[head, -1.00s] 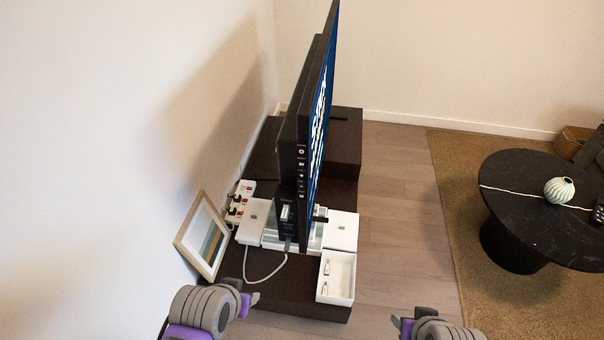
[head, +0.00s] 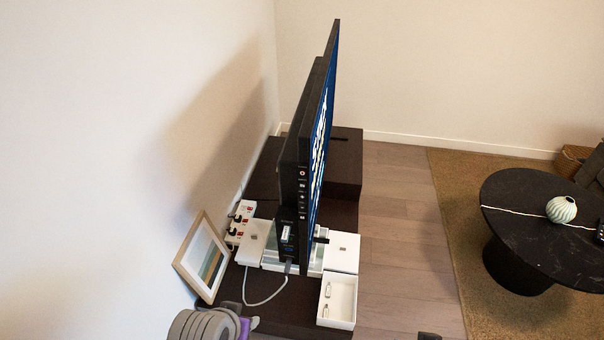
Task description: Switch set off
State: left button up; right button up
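The television set (head: 313,150) stands edge-on on a dark low cabinet, with its screen facing right and lit blue with white shapes. A column of small buttons (head: 302,190) runs down its near side edge, the top one marked red. A white stick (head: 285,235) and a cable plug sit lower on that side. My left gripper (head: 252,324) is at the bottom edge, in front of the cabinet and well short of the set; its fingers are mostly cut off. Only a dark tip of my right arm (head: 430,336) shows at the bottom.
A white power strip (head: 239,222) with plugs lies by the wall. A framed picture (head: 203,258) leans there. White boxes (head: 342,252) and an open white tray (head: 337,302) stand on the cabinet (head: 290,318).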

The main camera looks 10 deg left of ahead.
grip_shut()
dwell(1.8)
